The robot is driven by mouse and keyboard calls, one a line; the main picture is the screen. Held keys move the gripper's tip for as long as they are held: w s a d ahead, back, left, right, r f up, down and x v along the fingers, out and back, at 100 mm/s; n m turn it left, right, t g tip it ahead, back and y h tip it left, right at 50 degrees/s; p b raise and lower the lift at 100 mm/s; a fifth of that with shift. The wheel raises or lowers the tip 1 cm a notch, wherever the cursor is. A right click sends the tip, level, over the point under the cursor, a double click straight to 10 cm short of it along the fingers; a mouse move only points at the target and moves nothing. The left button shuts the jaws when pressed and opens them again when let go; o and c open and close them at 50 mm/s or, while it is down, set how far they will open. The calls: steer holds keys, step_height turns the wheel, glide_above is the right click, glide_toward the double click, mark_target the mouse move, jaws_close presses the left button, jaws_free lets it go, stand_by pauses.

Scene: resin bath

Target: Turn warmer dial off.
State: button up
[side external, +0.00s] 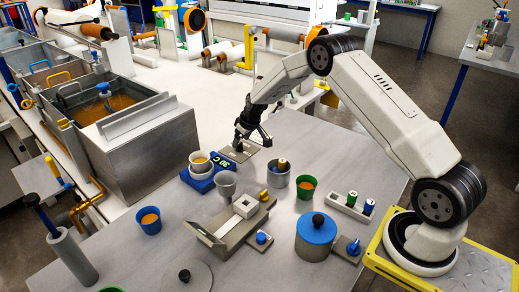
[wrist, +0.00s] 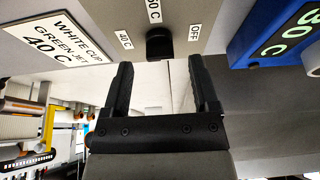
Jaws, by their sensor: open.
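The black warmer dial (wrist: 160,44) sits on a grey plate in the wrist view, with labels reading 40 C, 60 C or similar, and OFF (wrist: 194,33) around it. Its pointer direction cannot be made out. My gripper (wrist: 160,68) is open and empty, its two fingers apart on either side just below the dial in the picture. In the side view my gripper (side external: 240,146) is low over the grey plate (side external: 265,136) and hides the dial. The blue warmer (side external: 198,182) with a green-lit display (side external: 236,154) stands beside it, holding a white cup (side external: 200,166) of orange liquid.
A card (wrist: 50,40) reads WHITE CUP GREEN JET 40 C. A grey cup (side external: 278,174), green cup (side external: 305,188), blue cup (side external: 150,222), funnel (side external: 227,184) and blue-lidded pot (side external: 317,238) stand close by.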

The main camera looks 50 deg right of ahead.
steer(key=v, duration=0.5)
steer(key=shift+w, duration=0.1)
steer(key=shift+r, duration=0.1)
stand_by(0.3)
steer(key=s+a+r+g, duration=0.1)
steer(key=s+a+r, duration=0.2)
steer(key=s+a, duration=0.35)
steer(key=s+a+r, duration=0.3)
steer(key=s+a, duration=0.2)
steer(key=s, duration=0.2)
steer(key=s+a, duration=0.2)
steer(key=s, duration=0.6)
steer(key=s+a+g, duration=0.1)
steer(key=s+a, duration=0.2)
steer(key=s, duration=0.5)
steer(key=shift+r, duration=0.35)
steer(key=shift+s, duration=0.1)
